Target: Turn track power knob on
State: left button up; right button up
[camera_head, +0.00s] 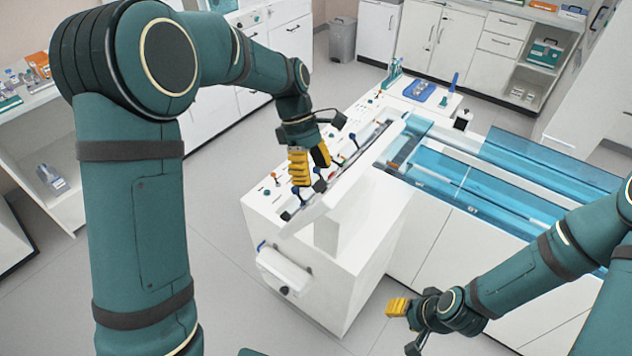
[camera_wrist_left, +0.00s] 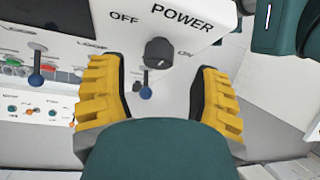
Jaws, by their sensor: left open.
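The power knob (camera_wrist_left: 158,52) is black and shows in the left wrist view on a white panel (camera_wrist_left: 95,15), below the word POWER. OFF is printed to its left and ON to its lower right; its exact pointer direction is hard to tell. My left gripper (camera_wrist_left: 158,68) is open, with one yellow finger to each side of the knob and visible gaps to both. In the head view my left gripper (camera_head: 310,161) is above the front end of the white track console (camera_head: 345,280). My right gripper (camera_head: 407,325) is low at the right, and its opening is unclear.
Blue-handled levers (camera_wrist_left: 36,78) and a lower control panel (camera_wrist_left: 30,108) are left of the knob. Blue clear covers (camera_head: 450,165) run along the track. A grey bin (camera_head: 342,40) and white cabinets stand behind. The floor left of the console is clear.

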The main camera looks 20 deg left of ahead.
pick_arm(q)
jog(key=shift+x, duration=1.5)
jog(key=shift+w, duration=0.1)
grip_shut()
